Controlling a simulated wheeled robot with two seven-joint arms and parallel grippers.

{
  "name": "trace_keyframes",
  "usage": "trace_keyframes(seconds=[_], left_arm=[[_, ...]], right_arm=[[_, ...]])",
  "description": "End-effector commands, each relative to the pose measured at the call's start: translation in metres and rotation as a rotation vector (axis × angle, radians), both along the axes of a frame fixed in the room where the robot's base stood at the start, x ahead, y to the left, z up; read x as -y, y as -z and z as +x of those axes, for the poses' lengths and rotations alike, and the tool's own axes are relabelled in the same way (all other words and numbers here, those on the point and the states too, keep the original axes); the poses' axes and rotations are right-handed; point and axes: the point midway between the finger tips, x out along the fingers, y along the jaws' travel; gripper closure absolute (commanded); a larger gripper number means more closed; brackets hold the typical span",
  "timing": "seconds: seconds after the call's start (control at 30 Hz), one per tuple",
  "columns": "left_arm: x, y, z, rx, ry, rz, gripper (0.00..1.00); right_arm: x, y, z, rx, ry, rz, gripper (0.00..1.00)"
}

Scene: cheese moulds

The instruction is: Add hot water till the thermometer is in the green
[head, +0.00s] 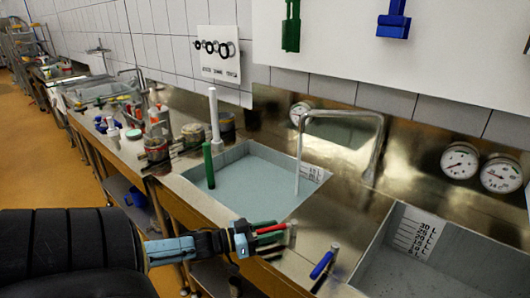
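My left gripper (262,239) reaches in from the left over the front edge of the counter. Its fingers are at the red lever (271,228); whether they grip it is too small to tell. A blue lever (322,264) stands to the right, apart from the gripper. A metal spout (340,113) arches over the left basin (188,186), and a thin pale stream (298,165) falls from it into the pale blue water (255,178). My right gripper is not in view.
A green stick (208,165) and a tall white stick (214,118) stand at the basin's left side. An empty-looking right basin (455,265) has a litre scale (414,232). Two more dials (460,160) are on the right wall. Jars and tools crowd the counter at left.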

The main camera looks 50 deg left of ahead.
Motion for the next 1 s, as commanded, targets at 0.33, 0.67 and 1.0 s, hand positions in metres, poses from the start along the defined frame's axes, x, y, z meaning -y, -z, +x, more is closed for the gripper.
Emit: trace_keyframes(seconds=[0.33, 0.67, 1.0], left_arm=[[-0.015, 0.001, -0.045, -0.006, 0.0, 0.0, 0.62], [-0.038, 0.001, -0.108, -0.004, -0.001, 0.001, 0.62], [-0.045, 0.0, -0.126, 0.0, 0.0, 0.0, 0.62]], right_arm=[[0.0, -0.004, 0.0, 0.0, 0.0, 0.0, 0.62], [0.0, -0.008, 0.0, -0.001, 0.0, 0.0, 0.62], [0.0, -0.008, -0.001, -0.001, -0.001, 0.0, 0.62]])
